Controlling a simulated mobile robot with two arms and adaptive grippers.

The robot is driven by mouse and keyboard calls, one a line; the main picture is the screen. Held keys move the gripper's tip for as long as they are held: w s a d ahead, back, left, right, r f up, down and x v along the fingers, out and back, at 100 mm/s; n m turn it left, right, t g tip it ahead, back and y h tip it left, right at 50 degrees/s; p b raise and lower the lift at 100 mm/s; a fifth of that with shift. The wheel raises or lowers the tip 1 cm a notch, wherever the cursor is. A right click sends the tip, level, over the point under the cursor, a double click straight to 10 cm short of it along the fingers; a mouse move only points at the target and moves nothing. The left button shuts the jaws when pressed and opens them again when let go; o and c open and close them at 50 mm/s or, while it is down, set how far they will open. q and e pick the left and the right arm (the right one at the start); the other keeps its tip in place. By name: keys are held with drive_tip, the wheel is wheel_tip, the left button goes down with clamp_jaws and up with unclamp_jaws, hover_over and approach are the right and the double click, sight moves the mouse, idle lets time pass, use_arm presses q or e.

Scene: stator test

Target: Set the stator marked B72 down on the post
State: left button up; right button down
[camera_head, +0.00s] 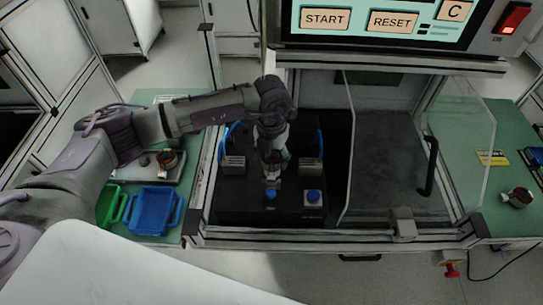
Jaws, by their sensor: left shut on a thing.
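My left gripper (273,150) points down inside the test booth and is shut on a stator (271,158), a small ring with a copper-brown part. The stator is between the two side blocks of the black fixture. The gripper covers much of it, and I cannot read any marking. The post is hidden behind the gripper and stator, so I cannot tell whether the stator touches it. A second stator (167,158) sits on a grey plate on the left bench. A third stator (518,196) is on the right bench. My right gripper is not in view.
Grey blocks (234,165) with blue hoses flank the gripper. A clear door panel (462,150) stands at right, and a START/RESET screen (375,22) hangs above. A blue bin (153,210) and green bin (108,206) are at left.

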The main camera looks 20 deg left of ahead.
use_arm(q)
drive_tip(key=shift+f+b, duration=0.55)
drive_tip(key=shift+f, duration=0.15)
drive_tip(key=shift+f, duration=0.15)
drive_tip(key=shift+f+b, duration=0.15)
drive_tip(key=shift+b, duration=0.15)
drive_tip(key=shift+f+b, duration=0.4)
drive_tip(key=o, duration=1.5)
drive_tip(key=shift+o, duration=0.2)
